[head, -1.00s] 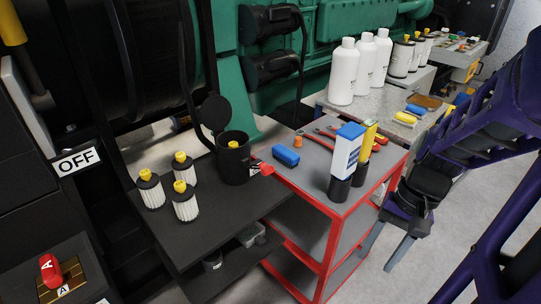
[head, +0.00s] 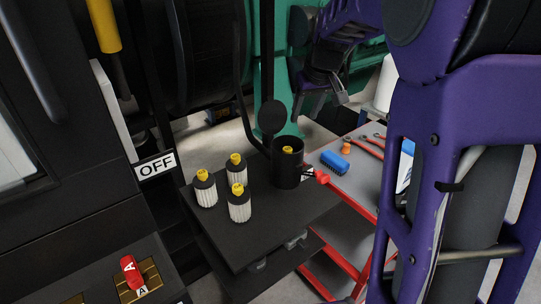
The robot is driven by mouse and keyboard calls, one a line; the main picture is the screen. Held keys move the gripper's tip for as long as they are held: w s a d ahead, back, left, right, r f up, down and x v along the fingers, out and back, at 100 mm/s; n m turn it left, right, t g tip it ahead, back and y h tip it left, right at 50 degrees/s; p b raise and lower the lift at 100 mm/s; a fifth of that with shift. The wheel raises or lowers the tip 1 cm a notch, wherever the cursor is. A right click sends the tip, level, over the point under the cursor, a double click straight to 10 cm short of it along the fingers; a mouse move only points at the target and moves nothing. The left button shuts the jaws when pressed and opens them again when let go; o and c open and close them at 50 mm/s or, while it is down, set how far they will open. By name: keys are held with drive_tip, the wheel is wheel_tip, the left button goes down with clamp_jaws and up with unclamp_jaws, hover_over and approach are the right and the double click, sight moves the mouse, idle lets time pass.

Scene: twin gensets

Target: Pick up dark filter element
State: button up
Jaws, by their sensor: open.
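A black round housing (head: 287,170) stands at the back right of the black shelf with its round lid (head: 272,117) swung up. The yellow top of an element (head: 287,150) shows inside it. The element's body is hidden by the housing wall, so I cannot tell if it is dark. Three pleated white filters with black caps and yellow tops stand left of the housing: left (head: 205,190), back (head: 236,170) and front (head: 239,204). My gripper (head: 330,106) is open and empty, pointing down, above and behind the housing to its right, apart from it.
The red-framed cart (head: 340,215) right of the shelf holds a blue brush (head: 334,162), an orange piece (head: 346,147) and red-handled tools. A red handle (head: 322,177) juts right of the housing. Green machinery stands behind. My arm hides the right side.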

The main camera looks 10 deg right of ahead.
drive_tip(key=b, duration=0.1)
approach(288, 149)
wheel_tip(288, 149, down, 3)
drive_tip(key=shift+w+r+x, duration=0.1)
drive_tip(key=shift+w+x, duration=0.05)
drive_tip(key=shift+x, duration=0.85)
drive_tip(key=shift+w+r+x, duration=0.1)
drive_tip(key=shift+w+x, duration=0.1)
drive_tip(key=shift+x, duration=0.85)
drive_tip(key=shift+w+x, duration=0.15)
drive_tip(key=shift+x, duration=0.85)
drive_tip(key=shift+a, duration=0.1)
clamp_jaws()
